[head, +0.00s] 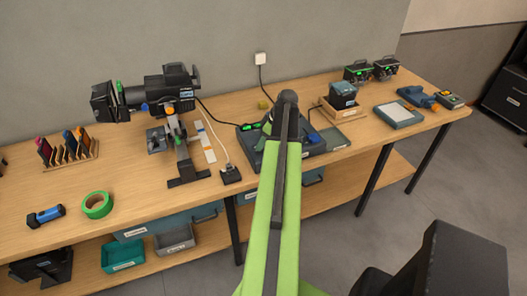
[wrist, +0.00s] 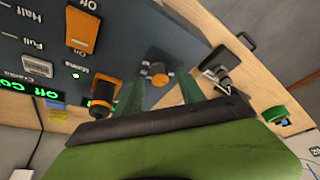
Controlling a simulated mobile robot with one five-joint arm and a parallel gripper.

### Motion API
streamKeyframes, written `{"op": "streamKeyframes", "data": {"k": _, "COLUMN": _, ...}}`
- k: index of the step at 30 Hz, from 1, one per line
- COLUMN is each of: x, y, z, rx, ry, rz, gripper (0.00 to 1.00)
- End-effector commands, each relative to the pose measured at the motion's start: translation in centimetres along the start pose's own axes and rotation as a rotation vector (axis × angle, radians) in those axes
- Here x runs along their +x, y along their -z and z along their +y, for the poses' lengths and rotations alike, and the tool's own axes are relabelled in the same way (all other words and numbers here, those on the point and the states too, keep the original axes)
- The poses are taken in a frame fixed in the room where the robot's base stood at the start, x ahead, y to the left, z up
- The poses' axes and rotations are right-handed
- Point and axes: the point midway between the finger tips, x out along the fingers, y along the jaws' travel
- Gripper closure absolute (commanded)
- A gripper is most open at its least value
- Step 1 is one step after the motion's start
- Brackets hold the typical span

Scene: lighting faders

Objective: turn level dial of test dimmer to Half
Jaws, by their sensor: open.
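The test dimmer appears as a dark console on the workbench in the head view (head: 322,134), with a green lit display at its left; my arm covers its middle. In the wrist view its panel (wrist: 140,28) is turned over, with Off, Half and Full labels at upper left. The gripper is open, and contact with the knob cannot be told. I cannot tell which control is the level dial or where it points.
A black plug-like part (wrist: 218,68) lies right of the fingers. A stage lamp (head: 165,90) stands left of the console, and a small box (head: 344,95) stands right.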

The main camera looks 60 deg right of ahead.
Motion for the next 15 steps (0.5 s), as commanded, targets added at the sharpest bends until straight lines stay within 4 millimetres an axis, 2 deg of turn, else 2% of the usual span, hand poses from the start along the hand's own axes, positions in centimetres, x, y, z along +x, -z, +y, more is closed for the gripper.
{"op": "streamKeyframes", "data": {"k": 1, "x": 0.86, "y": -0.14, "z": 0.02, "rx": 0.0, "ry": 0.0, "rz": 0.0, "gripper": 0.53}}
{"op": "streamKeyframes", "data": {"k": 9, "x": 0.71, "y": 0.05, "z": 0.0, "rx": 0.0, "ry": 0.0, "rz": 0.0, "gripper": 0.53}}
{"op": "streamKeyframes", "data": {"k": 15, "x": 0.71, "y": 0.04, "z": -0.01, "rx": 0.0, "ry": 0.0, "rz": 0.0, "gripper": 0.78}}
